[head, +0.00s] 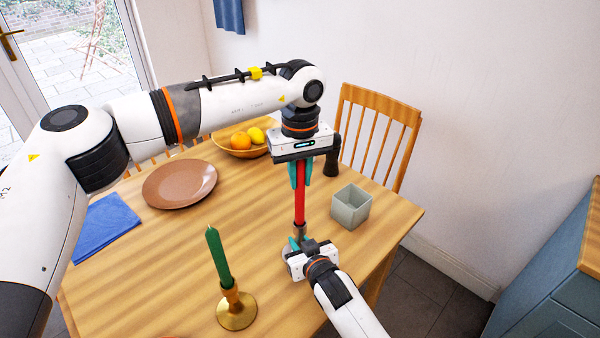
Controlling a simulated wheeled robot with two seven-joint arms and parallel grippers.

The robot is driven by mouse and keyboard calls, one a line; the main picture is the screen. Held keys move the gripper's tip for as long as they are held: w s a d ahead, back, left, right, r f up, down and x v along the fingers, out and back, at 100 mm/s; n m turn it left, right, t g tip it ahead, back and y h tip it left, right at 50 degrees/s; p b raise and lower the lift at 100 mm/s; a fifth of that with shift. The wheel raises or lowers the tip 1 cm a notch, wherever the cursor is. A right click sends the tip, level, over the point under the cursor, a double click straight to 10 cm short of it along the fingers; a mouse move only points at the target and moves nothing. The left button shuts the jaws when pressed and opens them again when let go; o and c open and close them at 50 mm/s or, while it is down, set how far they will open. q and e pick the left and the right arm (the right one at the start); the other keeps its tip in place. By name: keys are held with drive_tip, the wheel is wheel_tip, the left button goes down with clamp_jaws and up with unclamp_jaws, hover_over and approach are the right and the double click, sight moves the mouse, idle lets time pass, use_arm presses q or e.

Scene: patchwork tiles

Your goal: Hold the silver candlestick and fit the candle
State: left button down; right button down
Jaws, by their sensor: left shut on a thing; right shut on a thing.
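A red candle (299,205) stands upright below my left gripper (300,180), which is shut on its upper part. The candle's lower end meets the top of the silver candlestick (299,231). I cannot tell whether the end is inside the cup or just above it. My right gripper (298,244) is shut on the candlestick from the front right. The gripper hides most of the candlestick, including its base.
A brass candlestick (237,311) with a green candle (218,258) stands at the front. A brown plate (180,184), blue cloth (106,227), fruit bowl (240,152), dark mill (332,158) and grey square pot (350,207) are on the wooden table (170,260). A chair stands behind.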

use_arm(q)
drive_tip(key=shift+f, duration=1.5)
idle(1.6)
idle(0.3)
drive_tip(key=c, duration=1.2)
unclamp_jaws()
wheel_tip(320, 180, up, 12)
drive_tip(key=shift+r, duration=0.1)
